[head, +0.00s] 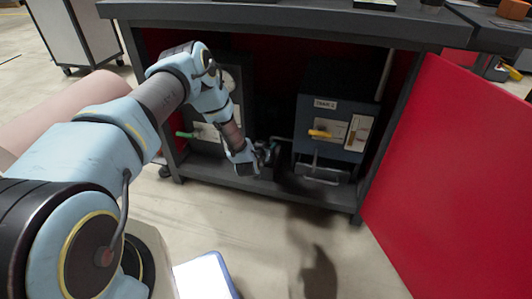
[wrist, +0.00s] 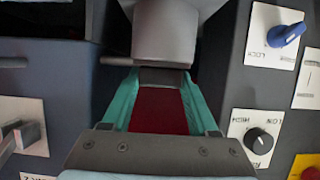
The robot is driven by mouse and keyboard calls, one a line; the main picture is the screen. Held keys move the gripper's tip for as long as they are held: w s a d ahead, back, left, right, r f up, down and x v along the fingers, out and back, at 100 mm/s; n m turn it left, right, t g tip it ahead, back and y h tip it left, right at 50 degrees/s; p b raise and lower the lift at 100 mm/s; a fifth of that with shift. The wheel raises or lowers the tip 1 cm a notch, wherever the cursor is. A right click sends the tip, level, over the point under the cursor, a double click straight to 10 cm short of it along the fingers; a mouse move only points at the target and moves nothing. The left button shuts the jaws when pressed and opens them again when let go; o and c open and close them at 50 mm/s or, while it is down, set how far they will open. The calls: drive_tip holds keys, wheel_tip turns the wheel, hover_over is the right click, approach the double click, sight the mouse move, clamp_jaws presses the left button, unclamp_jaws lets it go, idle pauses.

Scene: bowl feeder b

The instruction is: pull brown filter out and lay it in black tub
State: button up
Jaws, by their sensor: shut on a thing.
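My gripper (wrist: 162,78) has two teal fingers reaching forward from a dark bolted bar in the wrist view. They are shut on a grey part (wrist: 166,35) at their tips, though the exact contact is dim. Dark red shows between the fingers; I cannot tell whether it is the cabinet wall or a held thing. In the head view my gripper (head: 266,153) is low in the cabinet, just left of the right-hand unit (head: 337,102). I cannot make out a brown filter for certain. No black tub is clearly visible.
The right-hand unit has a yellow handle (head: 319,134) and a metal handle low in front. A blue knob (wrist: 286,34) and a black knob (wrist: 259,141) are close right. The red door (head: 455,180) stands open.

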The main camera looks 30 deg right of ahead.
drive_tip(key=c, duration=0.3)
drive_tip(key=shift+r, duration=0.15)
wheel_tip(320, 180, up, 10)
drive_tip(key=p, duration=0.2)
drive_tip(key=shift+p, duration=0.3)
